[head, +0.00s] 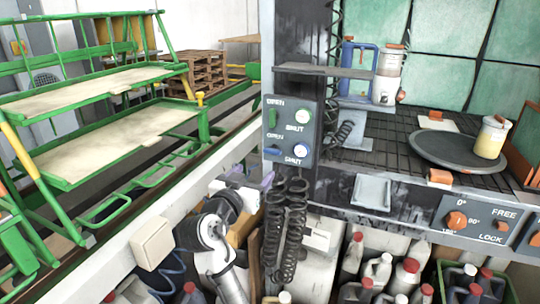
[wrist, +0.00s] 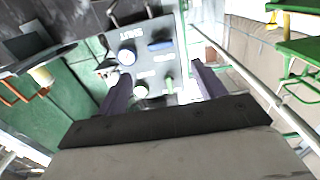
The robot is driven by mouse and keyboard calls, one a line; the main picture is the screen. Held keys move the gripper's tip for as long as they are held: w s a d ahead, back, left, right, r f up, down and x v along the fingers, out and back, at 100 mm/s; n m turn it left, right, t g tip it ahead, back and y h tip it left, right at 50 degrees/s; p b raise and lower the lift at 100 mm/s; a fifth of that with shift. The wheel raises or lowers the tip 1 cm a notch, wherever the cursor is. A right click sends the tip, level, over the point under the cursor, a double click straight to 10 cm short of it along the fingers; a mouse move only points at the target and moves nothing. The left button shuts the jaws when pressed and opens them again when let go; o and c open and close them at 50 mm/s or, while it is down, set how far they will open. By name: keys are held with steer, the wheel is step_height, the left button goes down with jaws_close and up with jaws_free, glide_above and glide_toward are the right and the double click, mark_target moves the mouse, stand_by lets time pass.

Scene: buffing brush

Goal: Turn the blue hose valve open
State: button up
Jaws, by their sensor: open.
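The blue hose valve (head: 272,152) is a small blue handle at the lower left of a grey panel (head: 289,133). It lies roughly crosswise, near OPEN and SHUT labels. In the wrist view, which sees the panel upside down, the blue handle (wrist: 160,45) lies beyond my fingertips. A green handle (head: 272,118) stands upright above it in the head view; it also shows in the wrist view (wrist: 170,84). My gripper (head: 256,181) is below the panel in the head view. In the wrist view my gripper (wrist: 161,73) has its purple fingers apart, with nothing held between them.
White round dials (head: 302,117) sit beside the handles. Black coiled hoses (head: 285,225) hang below the panel. A shelf (head: 325,70) juts out above it. Bottles (head: 405,275) crowd below the bench at right. A green rack (head: 110,140) stands at left.

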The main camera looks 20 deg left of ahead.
mark_target(271, 153)
steer(key=w+p, duration=0.2)
steer(key=w, duration=0.9)
steer(key=shift+w, duration=0.4)
steer(key=c, duration=1)
